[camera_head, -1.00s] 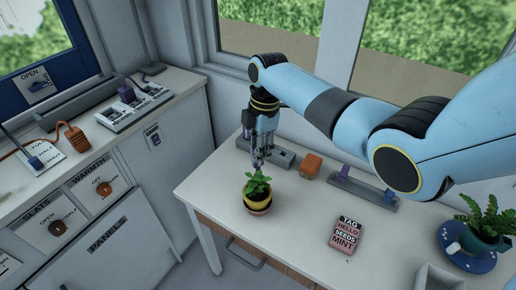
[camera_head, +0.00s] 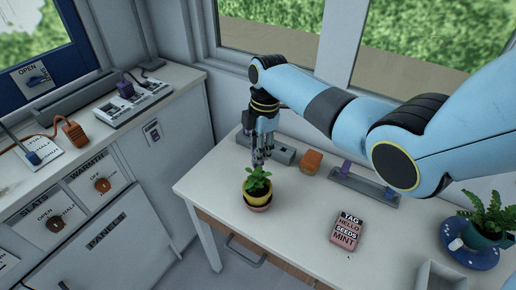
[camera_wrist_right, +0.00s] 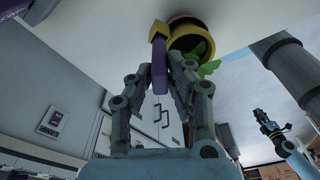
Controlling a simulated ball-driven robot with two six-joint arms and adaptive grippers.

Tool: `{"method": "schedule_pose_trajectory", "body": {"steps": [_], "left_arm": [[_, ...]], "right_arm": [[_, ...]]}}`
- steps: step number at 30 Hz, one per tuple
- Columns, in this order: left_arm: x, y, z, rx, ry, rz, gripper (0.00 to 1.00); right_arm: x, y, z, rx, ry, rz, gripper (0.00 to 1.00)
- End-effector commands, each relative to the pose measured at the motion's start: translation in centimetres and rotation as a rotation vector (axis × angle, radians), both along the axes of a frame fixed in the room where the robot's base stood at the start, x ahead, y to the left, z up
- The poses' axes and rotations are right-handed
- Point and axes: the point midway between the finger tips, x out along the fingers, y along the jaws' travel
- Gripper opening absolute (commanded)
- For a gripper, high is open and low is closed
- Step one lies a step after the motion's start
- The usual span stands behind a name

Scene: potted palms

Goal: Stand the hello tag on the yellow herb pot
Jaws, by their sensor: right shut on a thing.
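The yellow herb pot (camera_head: 257,197) stands near the table's left end, with a green leafy plant in it and a pinkish saucer under it. It also shows in the right wrist view (camera_wrist_right: 190,40). My right gripper (camera_head: 261,160) is just behind the pot, pointing down. In the right wrist view it is shut on a slim purple piece with an orange-yellow end, which I take for the hello tag (camera_wrist_right: 163,75). That end overlaps the pot's rim in the picture; I cannot tell whether they touch. My left gripper (camera_wrist_right: 268,125) shows small at the right there; its jaws are unclear.
A fern sits on a blue dish (camera_head: 457,240) at right.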

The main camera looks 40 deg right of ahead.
Motion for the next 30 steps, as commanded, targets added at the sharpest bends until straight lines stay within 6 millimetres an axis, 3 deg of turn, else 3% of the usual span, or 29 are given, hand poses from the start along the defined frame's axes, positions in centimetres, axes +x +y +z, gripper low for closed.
{"method": "schedule_pose_trajectory", "body": {"steps": [16,26,27,30], "left_arm": [[0.0,0.0,-1.7,0.000,0.000,0.000,0.00],[0.0,0.0,-1.7,0.000,0.000,0.000,0.00],[0.0,0.0,-1.7,0.000,0.000,0.000,0.00],[0.0,0.0,-1.7,0.000,0.000,0.000,0.00]], "right_arm": [[0.0,0.0,-2.3,0.000,0.000,0.000,0.00],[0.0,0.0,-2.5,0.000,-0.001,0.000,0.00],[0.0,0.0,-2.5,0.000,-0.001,0.000,0.19],[0.0,0.0,-2.5,0.000,-0.001,0.000,0.32]]}}
